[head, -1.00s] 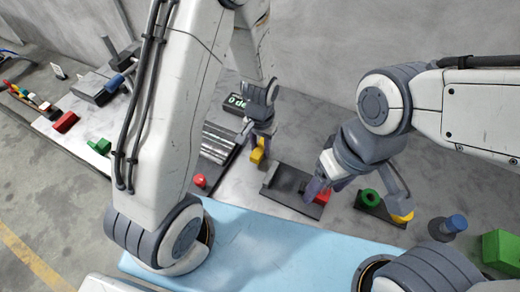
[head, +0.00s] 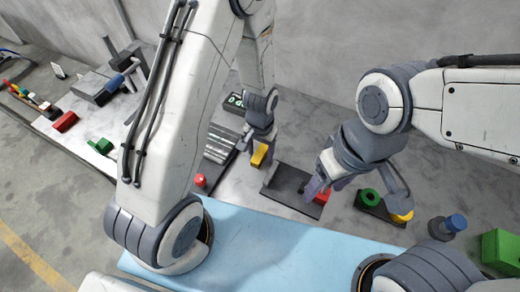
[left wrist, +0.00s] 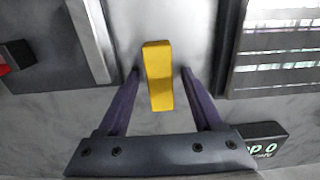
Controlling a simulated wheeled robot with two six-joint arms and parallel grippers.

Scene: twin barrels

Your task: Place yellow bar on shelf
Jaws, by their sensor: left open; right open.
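The yellow bar (head: 260,155) lies on the grey bench just below my left gripper (head: 258,142). In the left wrist view the yellow bar (left wrist: 158,75) lies between the two purple fingers (left wrist: 158,85), with a gap on each side. The left gripper is open and holds nothing. I cannot tell for sure which fixture is the shelf.
A slatted metal unit (head: 219,143) stands left of the yellow bar, with a display (left wrist: 262,142) near it. A red knob (head: 200,181) is close by. A dark holder (head: 375,208) with green and yellow pieces and a green box (head: 502,250) are at the right.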

